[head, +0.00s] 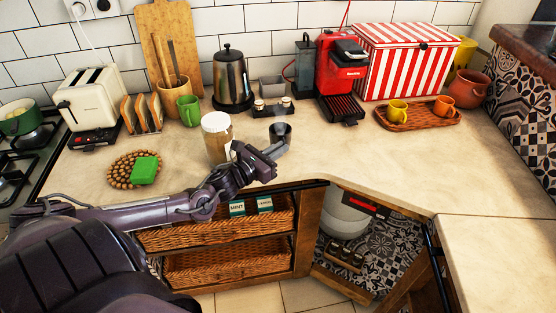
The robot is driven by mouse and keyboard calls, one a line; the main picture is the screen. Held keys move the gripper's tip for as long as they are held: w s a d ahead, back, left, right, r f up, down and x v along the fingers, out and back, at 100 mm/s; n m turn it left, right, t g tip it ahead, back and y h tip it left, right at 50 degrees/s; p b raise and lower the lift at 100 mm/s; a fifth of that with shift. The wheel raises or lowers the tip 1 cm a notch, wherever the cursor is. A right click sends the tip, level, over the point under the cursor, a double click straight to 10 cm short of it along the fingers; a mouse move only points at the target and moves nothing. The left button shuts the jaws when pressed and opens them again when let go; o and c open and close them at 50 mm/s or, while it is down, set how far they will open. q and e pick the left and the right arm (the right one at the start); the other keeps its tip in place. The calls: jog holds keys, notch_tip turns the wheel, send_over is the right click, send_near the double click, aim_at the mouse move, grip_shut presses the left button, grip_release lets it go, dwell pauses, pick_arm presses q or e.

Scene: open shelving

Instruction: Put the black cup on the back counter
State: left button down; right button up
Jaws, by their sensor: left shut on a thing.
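The black cup (281,130) is upright at the middle of the counter, with a pale wisp above it. My left gripper (275,151) reaches in from the left and is shut on the near side of the cup. The fingers cover the cup's lower near part, so I cannot tell whether its base touches the counter. The back counter (340,155) is a pale stone top running along the tiled wall. My right gripper is not in view.
A lidded jar (217,136) stands close to the left of my gripper. A kettle (232,79), a small dark rack (272,107) and a red coffee machine (340,68) stand behind. A wooden tray (420,120) with small cups is right. Counter right of the cup is clear.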

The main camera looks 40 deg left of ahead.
pick_arm(q)
jog(key=shift+f, duration=1.7)
jog(key=shift+f, duration=0.15)
jog(key=c, duration=1.5)
grip_release()
jog(key=shift+c, duration=0.2)
jog(key=shift+s, duration=0.15)
jog(key=s+a, duration=0.1)
jog(key=s, duration=1)
jog(key=shift+s+a+p, duration=0.25)
jog(key=shift+s+p, duration=0.1)
jog(key=shift+p, duration=0.1)
